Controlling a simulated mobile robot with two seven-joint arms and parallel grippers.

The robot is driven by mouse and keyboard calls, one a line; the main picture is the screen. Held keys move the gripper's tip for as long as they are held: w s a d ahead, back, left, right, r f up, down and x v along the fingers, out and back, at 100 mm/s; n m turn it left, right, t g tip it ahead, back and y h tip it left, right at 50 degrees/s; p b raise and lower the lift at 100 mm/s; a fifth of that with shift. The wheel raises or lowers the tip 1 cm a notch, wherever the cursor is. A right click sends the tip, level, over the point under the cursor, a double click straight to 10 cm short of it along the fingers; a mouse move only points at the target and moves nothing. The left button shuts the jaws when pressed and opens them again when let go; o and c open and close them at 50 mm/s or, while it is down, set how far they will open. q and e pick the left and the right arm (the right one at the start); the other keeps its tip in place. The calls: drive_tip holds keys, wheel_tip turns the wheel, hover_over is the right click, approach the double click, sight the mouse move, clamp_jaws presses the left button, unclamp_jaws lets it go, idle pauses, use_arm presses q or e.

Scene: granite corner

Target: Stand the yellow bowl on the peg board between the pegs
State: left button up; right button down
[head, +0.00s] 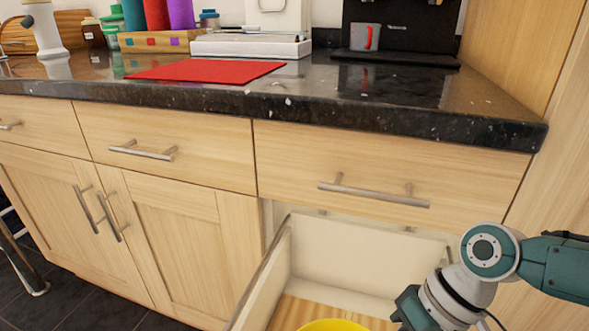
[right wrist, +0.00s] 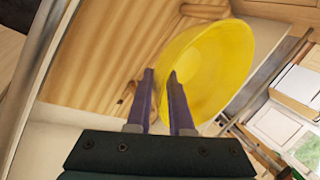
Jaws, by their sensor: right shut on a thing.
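The yellow bowl (right wrist: 222,62) is at the fingertips of my right gripper (right wrist: 160,73), which is shut on its rim. In the right wrist view the bowl appears tilted. In the head view only the bowl's top edge (head: 335,325) shows at the bottom, in front of the open drawer's wooden floor. That wood (right wrist: 105,50) lies behind the bowl in the right wrist view, with short peg-like pieces partly hidden by fingers and bowl. I cannot tell whether the bowl touches the wood. My left gripper is out of view.
The open drawer (head: 340,252) has pale walls and stands below a closed drawer with a bar handle (head: 372,195). The dark granite counter (head: 400,105) above holds a red mat (head: 205,70), a white box (head: 250,45) and a coffee machine with a grey cup (head: 364,37).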

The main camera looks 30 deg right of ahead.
drive_tip(key=shift+f+b, duration=3.25)
drive_tip(key=shift+f, duration=0.8)
drive_tip(key=c, duration=0.7)
unclamp_jaws()
wheel_tip(320, 180, up, 12)
drive_tip(key=p, duration=1.2)
drive_tip(key=shift+r, duration=0.15)
